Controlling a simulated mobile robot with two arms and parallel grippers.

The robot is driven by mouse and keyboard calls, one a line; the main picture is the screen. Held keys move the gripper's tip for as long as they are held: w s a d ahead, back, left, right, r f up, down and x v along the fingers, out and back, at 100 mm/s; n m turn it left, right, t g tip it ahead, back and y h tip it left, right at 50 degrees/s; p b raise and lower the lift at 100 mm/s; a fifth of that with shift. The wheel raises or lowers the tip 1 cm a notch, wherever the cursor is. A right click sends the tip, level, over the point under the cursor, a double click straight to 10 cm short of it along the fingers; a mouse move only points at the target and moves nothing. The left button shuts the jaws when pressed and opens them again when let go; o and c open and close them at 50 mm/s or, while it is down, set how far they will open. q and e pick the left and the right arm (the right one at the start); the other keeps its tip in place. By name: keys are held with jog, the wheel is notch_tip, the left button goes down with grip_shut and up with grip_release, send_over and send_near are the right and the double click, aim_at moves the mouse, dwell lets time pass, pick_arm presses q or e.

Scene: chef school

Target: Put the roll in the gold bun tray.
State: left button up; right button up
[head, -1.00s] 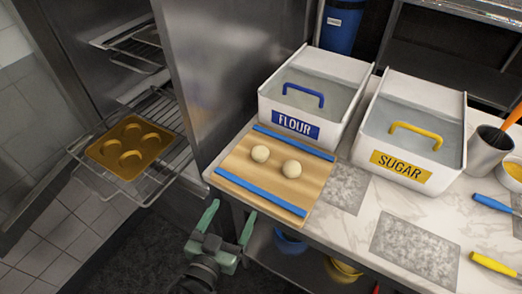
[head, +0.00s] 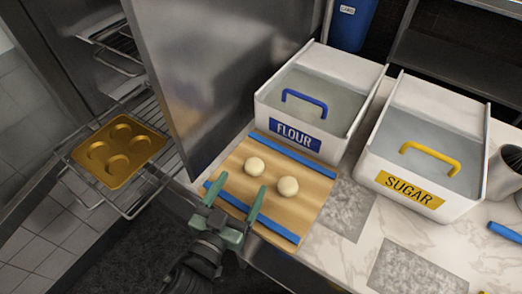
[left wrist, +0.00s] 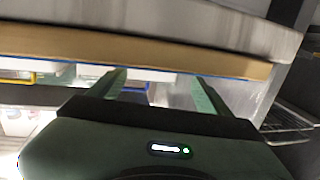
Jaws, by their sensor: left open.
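Two pale round dough rolls, a left one (head: 254,167) and a right one (head: 288,186), rest on a wooden board (head: 234,183) with blue strips. The gold bun tray (head: 119,149), with several round hollows, all empty, sits on a wire oven rack at the left. My left gripper (head: 238,189) is open and empty at the board's front edge, its fingers pointing towards the rolls but apart from them. In the left wrist view its fingers (left wrist: 159,85) show before the board's edge (left wrist: 150,55); I cannot make out the rolls there. My right gripper is not in view.
A flour bin (head: 318,105) stands behind the board, and a sugar bin (head: 425,150) to its right. A tall steel panel (head: 225,80) rises between the board and the oven rack (head: 165,165). The marble counter (head: 345,255) is partly clear at the front.

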aim_at(250, 168)
pick_arm(q)
jog(key=x, duration=0.2)
jog(key=shift+w+d+r+p, duration=0.15)
jog(key=shift+w+d+p, duration=0.1)
jog(key=shift+p, duration=0.1)
jog(key=shift+w+d+r+p, duration=0.15)
jog(key=shift+w+p, duration=0.25)
jog(key=shift+w, duration=0.25)
jog(key=p+x, duration=0.1)
jog(key=x, duration=0.3)
jog(key=shift+w+d+f, duration=0.15)
jog(key=shift+w+f, duration=0.1)
jog(key=c, duration=1.5)
jog(key=shift+c, duration=0.2)
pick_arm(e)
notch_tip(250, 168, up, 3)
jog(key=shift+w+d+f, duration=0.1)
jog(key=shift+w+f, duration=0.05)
pick_arm(q)
jog(key=shift+r, duration=0.1)
